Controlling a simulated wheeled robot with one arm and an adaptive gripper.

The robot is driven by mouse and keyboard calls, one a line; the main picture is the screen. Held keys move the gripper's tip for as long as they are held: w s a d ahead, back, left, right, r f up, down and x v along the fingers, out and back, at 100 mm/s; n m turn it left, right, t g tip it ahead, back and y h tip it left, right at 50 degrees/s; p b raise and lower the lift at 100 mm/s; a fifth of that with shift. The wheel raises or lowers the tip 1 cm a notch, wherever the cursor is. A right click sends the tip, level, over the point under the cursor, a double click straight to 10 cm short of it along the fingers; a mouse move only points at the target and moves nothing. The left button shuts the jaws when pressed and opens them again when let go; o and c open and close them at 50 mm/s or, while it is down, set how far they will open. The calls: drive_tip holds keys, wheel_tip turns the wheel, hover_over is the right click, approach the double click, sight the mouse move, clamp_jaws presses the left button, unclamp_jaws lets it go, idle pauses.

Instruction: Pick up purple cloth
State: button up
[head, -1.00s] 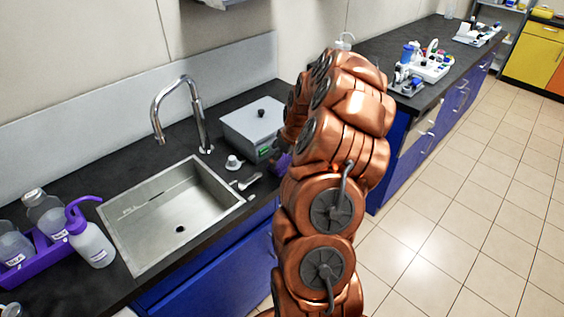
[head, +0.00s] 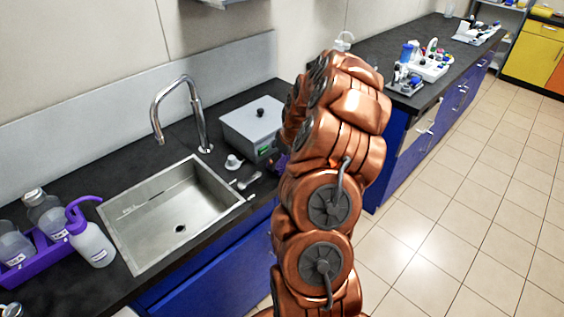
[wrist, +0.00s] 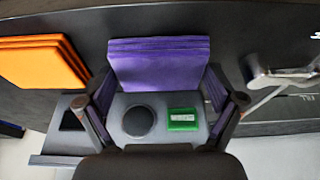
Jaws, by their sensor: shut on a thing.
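The purple cloth (wrist: 158,62) is folded in layers and lies across the space between my fingers in the wrist view. My gripper (wrist: 160,88) is shut on it, with a finger at each side and purple showing along both fingers. In the head view only a small dark purple patch of the cloth (head: 282,162) shows beside my arm. My arm hides the gripper there. I cannot tell whether the cloth is clear of the surface.
A grey box device (head: 252,125) with a green display stands close to the cloth. An orange folded cloth (wrist: 42,62) lies left in the wrist view. A steel sink (head: 170,215), a small white cup (head: 233,162) and a purple-capped bottle (head: 92,243) are on the black counter.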

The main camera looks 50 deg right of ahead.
sight(280, 161)
drive_tip(key=shift+r+b, duration=0.9)
drive_tip(key=shift+r, duration=0.6)
drive_tip(key=shift+s+a+r, duration=0.15)
drive_tip(key=shift+s+a, duration=0.05)
drive_tip(key=shift+s, duration=0.05)
drive_tip(key=s+a+r+b, duration=0.1)
drive_tip(key=s+a+b, duration=0.4)
drive_tip(key=s+a, duration=0.4)
drive_tip(key=s, duration=0.3)
drive_tip(key=shift+a+r, duration=0.15)
drive_tip(key=shift+r, duration=0.1)
drive_tip(key=shift+s, duration=0.1)
